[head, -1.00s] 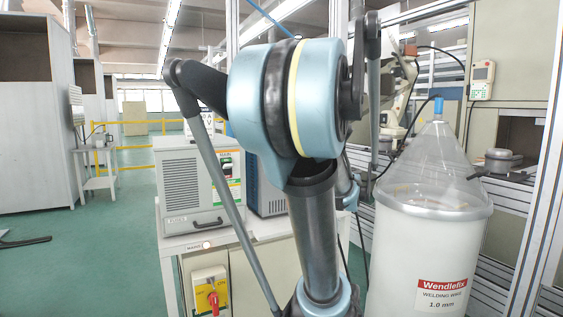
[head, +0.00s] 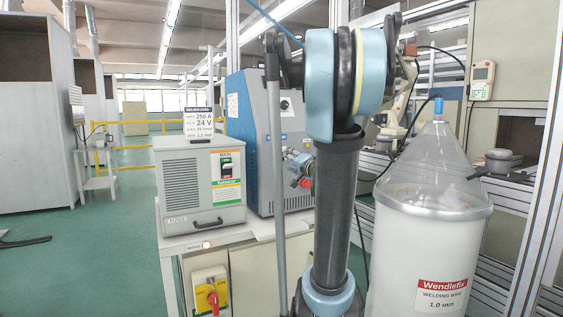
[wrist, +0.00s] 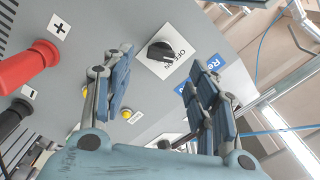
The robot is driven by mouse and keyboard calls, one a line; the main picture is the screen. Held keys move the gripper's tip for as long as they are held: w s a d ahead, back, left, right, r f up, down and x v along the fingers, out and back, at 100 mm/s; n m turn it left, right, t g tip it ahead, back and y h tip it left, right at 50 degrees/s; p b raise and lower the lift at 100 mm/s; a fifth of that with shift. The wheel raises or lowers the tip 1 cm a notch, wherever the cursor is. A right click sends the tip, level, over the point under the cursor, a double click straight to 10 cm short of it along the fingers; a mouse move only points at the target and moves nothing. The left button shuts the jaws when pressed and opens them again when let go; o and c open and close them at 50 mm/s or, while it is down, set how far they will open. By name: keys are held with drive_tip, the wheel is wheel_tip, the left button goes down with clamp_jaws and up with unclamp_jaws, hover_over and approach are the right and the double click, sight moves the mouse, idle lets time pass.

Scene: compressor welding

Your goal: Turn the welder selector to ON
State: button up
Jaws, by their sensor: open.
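The welder selector (wrist: 166,49) is a black knob on a white plate marked OFF, on the grey welder front in the wrist view. Which way it points is hard to read. The plate (head: 286,105) also shows small on the blue welder (head: 252,140) in the head view. My gripper (wrist: 160,68) is open and empty in the wrist view. Its two fingers stand apart, one left and one right of the selector in the picture, and neither appears to touch it. In the head view my gripper is largely hidden behind my arm.
A red plug (wrist: 28,67) by a plus sign and a black plug (wrist: 12,116) stick out at left in the wrist view. A grey box (head: 200,183) stands beside the welder on the table. A wire drum (head: 430,230) stands to the right of my arm.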

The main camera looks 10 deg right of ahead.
sight(282, 158)
drive_tip(key=shift+x, duration=3.35)
drive_tip(key=shift+f, duration=0.1)
